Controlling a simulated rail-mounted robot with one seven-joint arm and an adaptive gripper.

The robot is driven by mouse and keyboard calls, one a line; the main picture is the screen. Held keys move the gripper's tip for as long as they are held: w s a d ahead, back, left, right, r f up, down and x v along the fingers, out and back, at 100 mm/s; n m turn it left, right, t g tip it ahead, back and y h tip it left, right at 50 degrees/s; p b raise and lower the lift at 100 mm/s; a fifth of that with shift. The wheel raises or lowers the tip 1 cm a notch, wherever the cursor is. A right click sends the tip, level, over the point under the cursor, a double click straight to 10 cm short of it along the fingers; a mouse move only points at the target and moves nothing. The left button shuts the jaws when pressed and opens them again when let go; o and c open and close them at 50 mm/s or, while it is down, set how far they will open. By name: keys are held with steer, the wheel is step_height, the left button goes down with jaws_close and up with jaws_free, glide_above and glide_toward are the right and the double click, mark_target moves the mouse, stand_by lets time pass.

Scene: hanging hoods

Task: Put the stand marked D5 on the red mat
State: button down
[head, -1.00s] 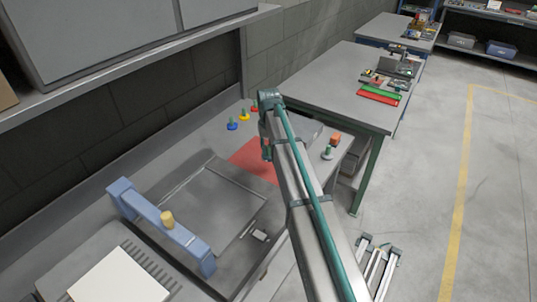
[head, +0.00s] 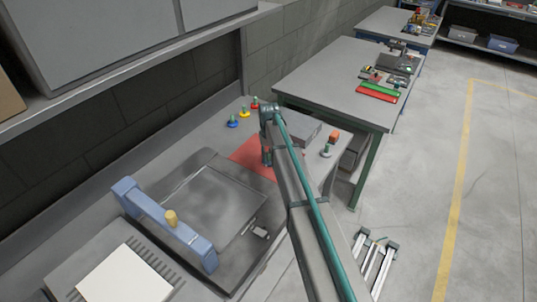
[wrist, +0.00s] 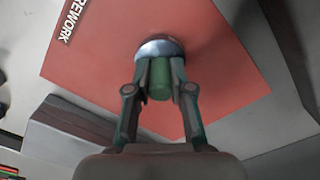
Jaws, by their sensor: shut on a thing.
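The red mat (head: 249,150) lies on the bench beyond the grey tray. It fills much of the wrist view (wrist: 95,75), with the word REWORK at its upper left. My gripper (wrist: 160,66) is shut on the green post of a stand (wrist: 160,82) with a round, silvery base. The base is over the mat, inside its edges; I cannot tell whether it touches. No marking on this stand is readable. In the head view my gripper (head: 267,158) is at the mat's right side, and the held stand is not clear there.
Stands with blue (head: 232,123), yellow (head: 244,113) and red (head: 255,104) bases stand behind the mat. A pale-based stand (head: 326,151) and an orange block (head: 333,137) are to the right. A grey box (head: 304,130) lies close by. A blue bridge (head: 165,222) spans the tray.

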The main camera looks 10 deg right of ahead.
steer(key=shift+f, duration=0.1)
steer(key=c, duration=1)
jaws_free()
step_height(320, 180, up, 12)
steer(key=b, duration=0.4)
